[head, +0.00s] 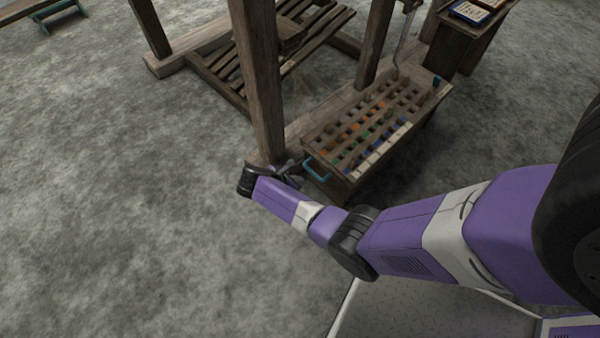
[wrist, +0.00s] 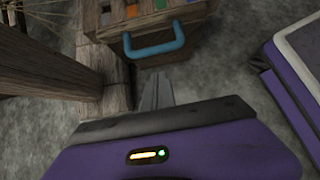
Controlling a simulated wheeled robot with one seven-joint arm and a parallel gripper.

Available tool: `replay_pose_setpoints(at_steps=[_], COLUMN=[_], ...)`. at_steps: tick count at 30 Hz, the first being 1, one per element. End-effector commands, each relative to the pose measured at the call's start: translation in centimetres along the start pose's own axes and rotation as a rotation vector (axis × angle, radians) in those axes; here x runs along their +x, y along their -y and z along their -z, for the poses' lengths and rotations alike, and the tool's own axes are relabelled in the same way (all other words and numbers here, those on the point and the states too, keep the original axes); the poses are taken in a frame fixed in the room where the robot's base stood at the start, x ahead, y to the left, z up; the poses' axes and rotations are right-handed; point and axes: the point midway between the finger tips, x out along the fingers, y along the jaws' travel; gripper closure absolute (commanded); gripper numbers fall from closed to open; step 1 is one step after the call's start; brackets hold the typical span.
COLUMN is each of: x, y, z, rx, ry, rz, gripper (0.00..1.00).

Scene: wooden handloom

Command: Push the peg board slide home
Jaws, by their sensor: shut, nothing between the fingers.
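The peg board slide (head: 345,141) is a wooden grid tray with coloured pegs in its openings, at the foot of the loom in the head view. A blue handle (head: 316,169) is on its near end. In the wrist view the handle (wrist: 153,46) stands out from the wooden front (wrist: 168,16). My gripper (head: 297,170) is just outside that end, beside the handle. In the wrist view its shut, empty fingers (wrist: 157,80) point at the handle from just below it in the picture. I cannot tell whether they touch it.
A loom post (head: 259,80) rises close to my gripper; timber also fills the left of the wrist view (wrist: 50,65). A slatted wooden part (head: 225,68) lies behind. A side table (head: 462,45) stands at the upper right. The grey floor (head: 110,200) at left is clear.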

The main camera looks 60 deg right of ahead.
Motion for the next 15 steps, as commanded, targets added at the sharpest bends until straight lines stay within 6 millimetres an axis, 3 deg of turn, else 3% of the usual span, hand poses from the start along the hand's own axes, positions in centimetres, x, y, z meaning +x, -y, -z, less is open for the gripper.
replay_pose_setpoints(at_steps=[1, 6, 15], x=[-1.9, -5.6, -9.3], y=[-0.2, -0.2, -0.2], z=[-0.4, -0.4, -0.2], rx=[0.000, -0.001, 0.001], ry=[0.000, 0.001, 0.000], rz=[-0.005, -0.006, -0.004], gripper=[1.00, 1.00, 1.00])
